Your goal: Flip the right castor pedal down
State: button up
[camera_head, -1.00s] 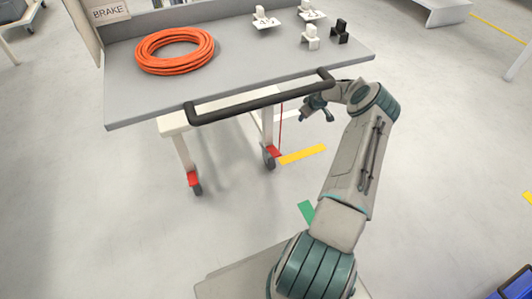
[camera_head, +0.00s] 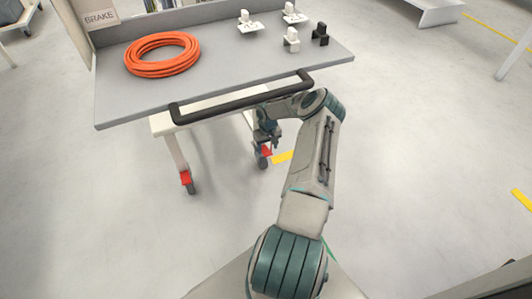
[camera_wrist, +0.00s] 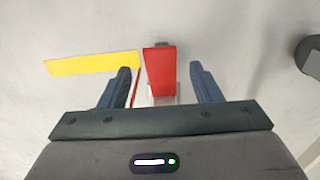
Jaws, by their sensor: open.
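The right castor pedal (camera_head: 265,151) is a small red plate above the dark castor wheel (camera_head: 263,163) at the trolley's near right leg. In the wrist view the red pedal (camera_wrist: 159,72) lies between the two blue-grey fingers, with a gap on each side. My gripper (camera_wrist: 160,80) is open and empty. In the head view my gripper (camera_head: 269,139) hangs below the trolley's front edge, just over the pedal, and partly covers the leg. I cannot tell whether the fingers touch the pedal, or its exact tilt.
The grey trolley top (camera_head: 215,80) carries an orange cable coil (camera_head: 162,54) and small black and white blocks. Its black handle bar (camera_head: 243,97) is close to my forearm. The left castor has a red pedal (camera_head: 186,177). A yellow floor strip (camera_wrist: 92,63) lies beside the right pedal.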

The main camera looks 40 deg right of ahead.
aim_at(268, 153)
jog(key=shift+f+b, duration=0.35)
jog(key=shift+f, duration=1.2)
grip_shut()
